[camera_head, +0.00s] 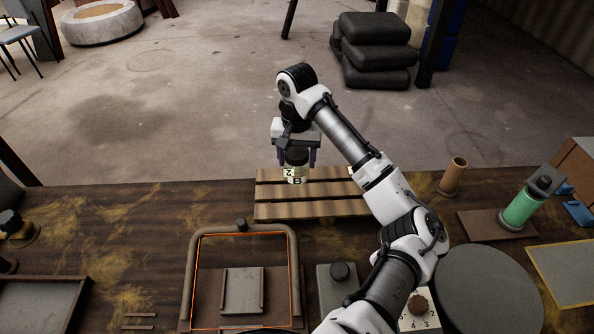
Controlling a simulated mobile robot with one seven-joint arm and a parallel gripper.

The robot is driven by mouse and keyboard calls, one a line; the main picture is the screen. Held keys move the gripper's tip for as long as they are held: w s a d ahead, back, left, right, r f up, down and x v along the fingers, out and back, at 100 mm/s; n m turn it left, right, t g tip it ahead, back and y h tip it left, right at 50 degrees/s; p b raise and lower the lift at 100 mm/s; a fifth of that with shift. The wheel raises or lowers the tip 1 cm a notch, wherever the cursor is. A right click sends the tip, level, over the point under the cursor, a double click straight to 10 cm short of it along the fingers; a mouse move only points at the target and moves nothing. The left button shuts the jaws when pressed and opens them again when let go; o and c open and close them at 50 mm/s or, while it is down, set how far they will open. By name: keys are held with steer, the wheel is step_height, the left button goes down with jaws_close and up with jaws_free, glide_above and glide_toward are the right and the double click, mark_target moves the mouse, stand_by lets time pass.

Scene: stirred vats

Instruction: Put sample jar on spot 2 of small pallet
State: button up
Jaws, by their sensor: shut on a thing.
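The sample jar (296,173) is small, with a pale label showing dark letters and a dark top. My gripper (297,158) is shut on it from above, with a finger on each side. The small pallet (310,208) is a slatted wooden one near the far edge of the table. The jar shows in front of the pallet's far slats in the head view. I cannot tell whether its base touches the slats. No spot numbers can be made out on the pallet, and my arm hides its right end.
A framed fixture (190,280) with a raised bar stands nearer, left of centre. A green cylinder (520,208) and a brown cup (453,176) stand at right. A large grey disc (490,290) lies at lower right. The table left of the pallet is mostly clear.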

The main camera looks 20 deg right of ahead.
mark_target(297, 172)
steer(key=shift+f+p, duration=0.3)
steer(key=shift+f, duration=2.2)
steer(key=shift+f, duration=0.2)
steer(key=o, duration=1)
steer(key=shift+c, duration=0.2)
steer(key=shift+r, duration=0.1)
steer(key=shift+r, duration=0.1)
step_height(297, 172, up, 12)
steer(key=shift+r+b, duration=0.1)
steer(key=shift+b, duration=0.55)
